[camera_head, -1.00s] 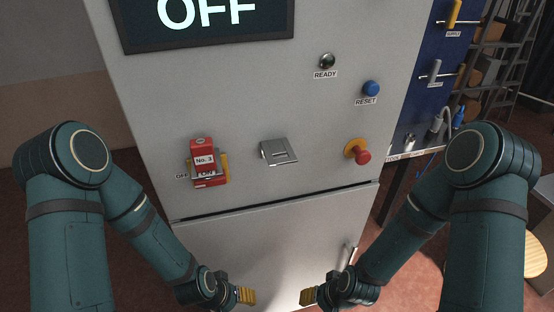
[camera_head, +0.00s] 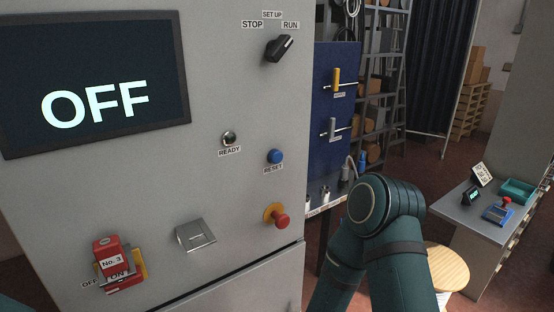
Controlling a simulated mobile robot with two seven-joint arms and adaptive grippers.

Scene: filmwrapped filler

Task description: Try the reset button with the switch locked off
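The blue reset button (camera_head: 275,157), labelled RESET, is on the grey cabinet front (camera_head: 215,70), right of the dark READY lamp (camera_head: 229,138). The switch is at the lower left of the panel, with a yellow plate (camera_head: 140,263) behind it. A red lock marked No. 3 (camera_head: 110,262) covers much of it; OFF is printed at its left and ON shows at its lower part. The display (camera_head: 95,75) reads OFF. My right arm rises at the lower middle, its gripper out of frame. My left gripper is also out of frame.
A red emergency knob on a yellow base (camera_head: 279,218) and a metal latch plate (camera_head: 195,235) are below the reset button. A black selector (camera_head: 279,48) is above. A stool (camera_head: 446,268) and a side table (camera_head: 475,215) stand at the right.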

